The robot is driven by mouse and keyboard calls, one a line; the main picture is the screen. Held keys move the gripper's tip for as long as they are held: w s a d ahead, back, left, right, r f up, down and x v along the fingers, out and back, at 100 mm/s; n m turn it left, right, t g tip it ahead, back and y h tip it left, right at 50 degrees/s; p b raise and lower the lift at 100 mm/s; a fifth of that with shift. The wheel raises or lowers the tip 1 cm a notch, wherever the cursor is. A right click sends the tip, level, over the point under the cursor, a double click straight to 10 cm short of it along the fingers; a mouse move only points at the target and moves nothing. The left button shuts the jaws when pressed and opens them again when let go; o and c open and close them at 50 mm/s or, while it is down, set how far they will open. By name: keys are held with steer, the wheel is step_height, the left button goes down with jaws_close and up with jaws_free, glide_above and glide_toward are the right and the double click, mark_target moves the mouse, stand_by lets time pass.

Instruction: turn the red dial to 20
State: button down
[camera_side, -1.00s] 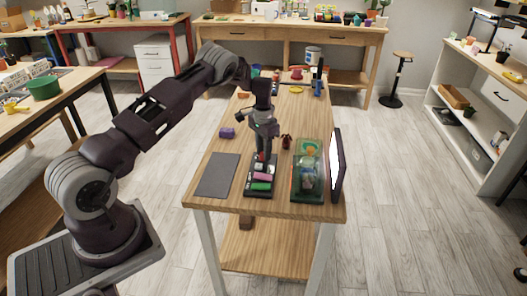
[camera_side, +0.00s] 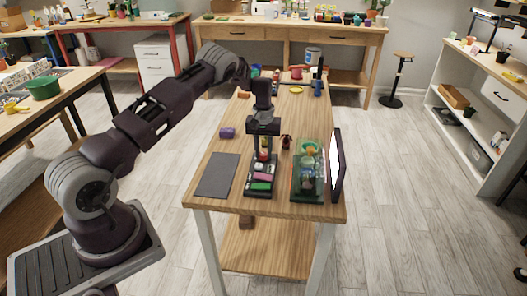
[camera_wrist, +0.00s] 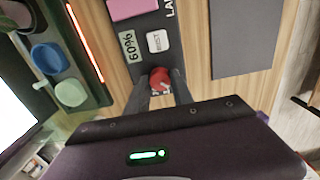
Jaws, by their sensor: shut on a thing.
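The red dial (camera_wrist: 160,80) sits on a black panel (camera_wrist: 137,65) and shows between my fingers in the wrist view. My gripper (camera_wrist: 161,84) points down at the panel, with one finger on each side of the dial, shut on it. A small display (camera_wrist: 129,46) beside the dial appears to read 60%. A white button (camera_wrist: 157,41) lies next to the display. In the side view my gripper (camera_side: 264,155) stands over the panel, and the dial shows only as a little red between the fingers. The dial's pointer is not clear.
A pink block (camera_side: 262,177) and a green block (camera_side: 261,187) are on the panel. A dark grey mat (camera_side: 217,176) lies left. A green tray (camera_side: 295,187) with cups and an upright screen (camera_side: 336,165) stand close on the right.

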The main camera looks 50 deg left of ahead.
steer(key=shift+n, duration=0.5)
steer(key=c, duration=1.4)
jaws_free()
